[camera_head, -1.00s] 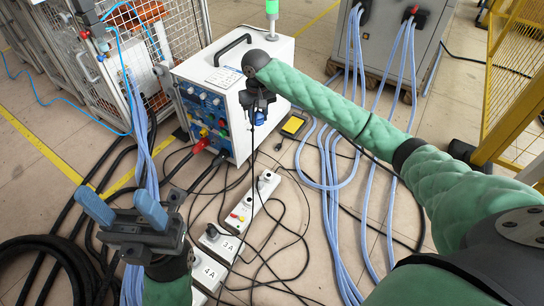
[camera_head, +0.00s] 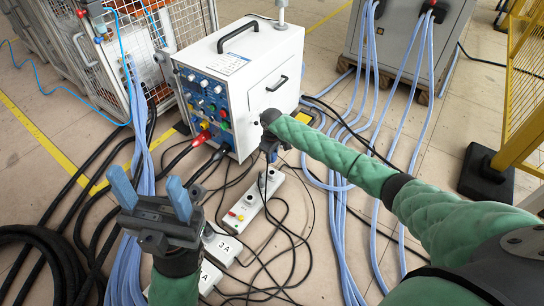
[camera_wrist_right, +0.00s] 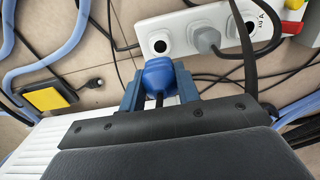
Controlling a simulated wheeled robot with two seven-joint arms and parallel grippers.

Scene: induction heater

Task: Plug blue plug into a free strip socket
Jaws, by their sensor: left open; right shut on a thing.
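The blue plug (camera_wrist_right: 158,72) is held between the blue fingers of my right gripper (camera_wrist_right: 160,85), with its dark cable running back between them. In the head view my right gripper (camera_head: 271,150) is over the far end of a white power strip (camera_head: 243,208). In the right wrist view this strip (camera_wrist_right: 182,28) lies just beyond the plug. An empty socket (camera_wrist_right: 160,46) is close ahead of the plug; a grey plug (camera_wrist_right: 207,39) fills the socket beside it. Whether the blue plug touches the strip is unclear. My left gripper (camera_head: 150,192) is open and empty at the lower left.
The white heater cabinet (camera_head: 240,85) stands just behind my right gripper. More strips (camera_head: 222,247) lie nearer, partly behind my left gripper. Black cables and blue hoses (camera_head: 340,240) cover much of the floor. A yellow-topped pedal (camera_wrist_right: 45,98) lies left in the wrist view.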

